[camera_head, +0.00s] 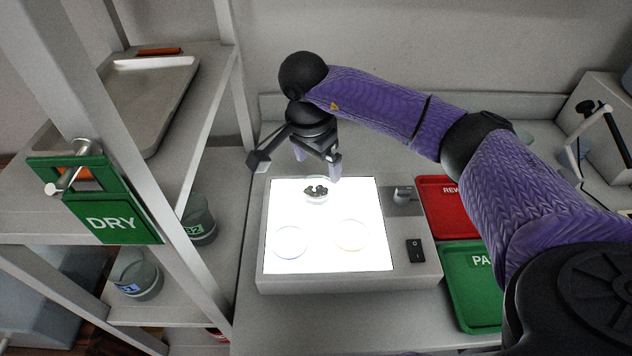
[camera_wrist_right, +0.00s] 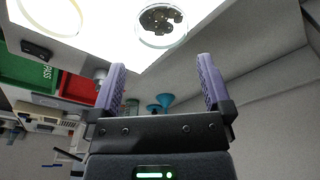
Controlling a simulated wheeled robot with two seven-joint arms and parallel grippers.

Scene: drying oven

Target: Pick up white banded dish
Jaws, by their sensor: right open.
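A clear dish with dark clumps in it (camera_head: 316,197) lies at the back of the lit panel; its rim looks pale or white, and it also shows in the wrist view (camera_wrist_right: 160,25). A bluish-rimmed dish (camera_head: 291,242) and a yellowish-rimmed dish (camera_head: 352,235) lie nearer the front of the panel; both look empty. My right gripper (camera_head: 318,160) is open and empty, above and just behind the dark-clump dish. In the wrist view its two fingers (camera_wrist_right: 160,68) are spread, with that dish beyond their tips. My left gripper is not in view.
The light box (camera_head: 340,283) has a switch (camera_head: 415,251) and a small knob-like part (camera_head: 403,194). A red tray (camera_head: 448,205) and green tray (camera_head: 470,290) lie to its right. A shelf rack with a DRY sign (camera_head: 110,222) and beakers (camera_head: 198,222) stands left.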

